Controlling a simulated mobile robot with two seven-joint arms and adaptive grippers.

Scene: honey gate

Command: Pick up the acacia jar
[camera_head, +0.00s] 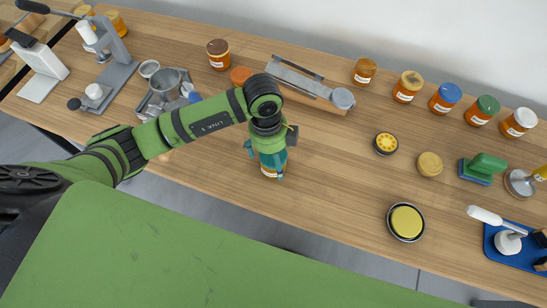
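My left gripper (268,161) points down at the front edge of the wooden counter (330,190). A jar with an orange and white label (268,173) shows just below and between its teal fingers; the gripper hides most of this jar, including its lid. I cannot tell whether the fingers press on it or only stand around it. No label is readable, so I cannot tell which jar is acacia. My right gripper is not in view.
Jars with brown (218,48), yellow (410,80), blue (450,92), green (487,104) and white (525,117) lids stand along the back. A metal-topped wooden fixture (305,84) is behind the gripper. A round yellow-topped disc (406,222) lies right. The counter between is clear.

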